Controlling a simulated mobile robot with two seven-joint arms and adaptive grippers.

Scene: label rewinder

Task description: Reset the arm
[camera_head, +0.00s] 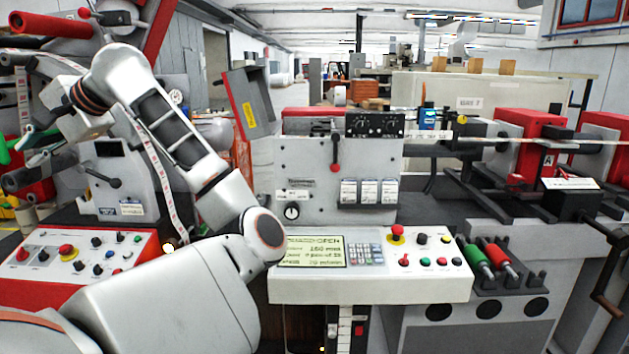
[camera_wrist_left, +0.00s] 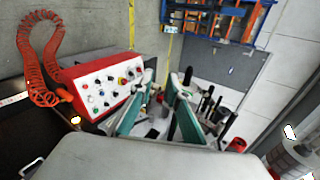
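My left arm (camera_head: 165,125) comes in from the lower left of the head view, bends at an elbow at lower centre and rises to the upper left. My left gripper (camera_head: 38,125) is at the far left, partly lost among machine parts. In the left wrist view, the left gripper (camera_wrist_left: 162,88) has its two teal-lined fingers apart, with nothing seen held between them. Whether it touches anything cannot be told. My right gripper is in neither view.
A red-edged control panel (camera_head: 78,255) stands at lower left, and its coiled red hose (camera_wrist_left: 38,60) shows in the wrist view. A central console (camera_head: 370,265) has a screen and buttons. Levers and rods surround the left gripper.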

